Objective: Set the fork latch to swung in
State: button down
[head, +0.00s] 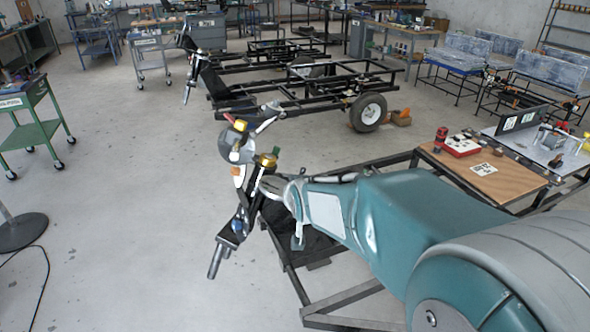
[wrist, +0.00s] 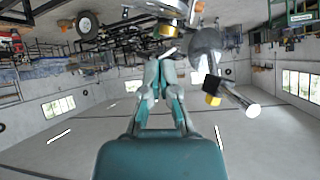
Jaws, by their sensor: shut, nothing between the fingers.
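The front fork assembly (head: 238,218) stands left of centre in the head view, with a round grey housing, handlebar pieces, yellow caps and a dark lower bracket. I cannot make out which part is the fork latch, or its position. A yellow cap (head: 268,160) tops one post beside my gripper. My gripper (head: 276,187), on my teal arm, reaches the right side of the fork and partly hides it. In the wrist view my gripper (wrist: 160,60) has its two fingers together and holds nothing. Fork parts lie just beyond the tips; I cannot tell whether they touch.
A black tube frame (head: 325,312) runs under and beside my arm. A wooden-topped table (head: 485,172) with a red tool (head: 441,138) stands at right. A second frame with a wheel (head: 368,112) stands behind. The floor (head: 120,220) to the left is mostly clear.

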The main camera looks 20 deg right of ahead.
jog(key=w+d+f+m+t+h, duration=0.2)
jog(key=w+d+f+t, duration=0.3)
jog(key=w+d+f, duration=0.7)
notch_tip(320, 180, down, 4)
jog(key=shift+w+d+f+m+t, duration=0.15)
jog(key=shift+w+m+t, duration=0.15)
jog(key=shift+w+m, duration=0.7)
jog(key=shift+w, duration=0.15)
